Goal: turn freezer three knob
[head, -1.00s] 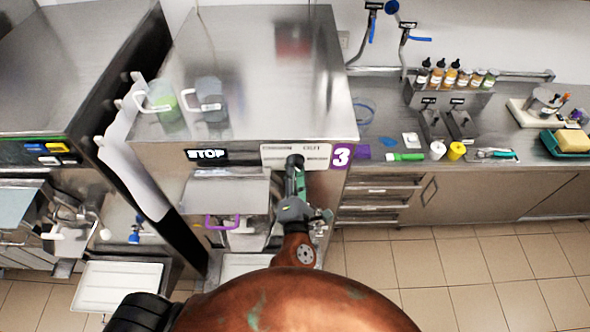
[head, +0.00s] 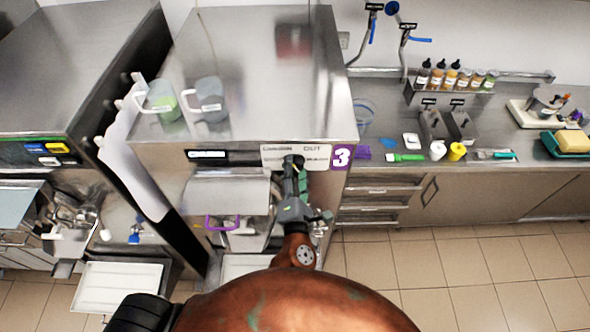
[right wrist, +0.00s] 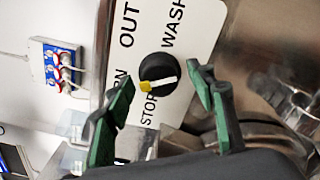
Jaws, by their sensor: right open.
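Freezer three (head: 240,75) is the steel machine in the middle of the head view, with a purple "3" label (head: 341,157). Its white knob panel (head: 318,151) is on the front edge. In the right wrist view, the round black knob (right wrist: 158,68) has a pale bar with a yellow end, which points to the lower left, near STOP and the partly hidden "RN" label. My right gripper (right wrist: 163,84) is open, its green and black fingers on either side of the knob with gaps visible. In the head view, my right gripper (head: 292,172) covers the knob. My left gripper is not in view.
A dark display (head: 207,155) beside the panel shows small white text that I cannot read. A purple handle (head: 222,223) sits below the display. A counter (head: 385,170) with bottles and tools is at the right.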

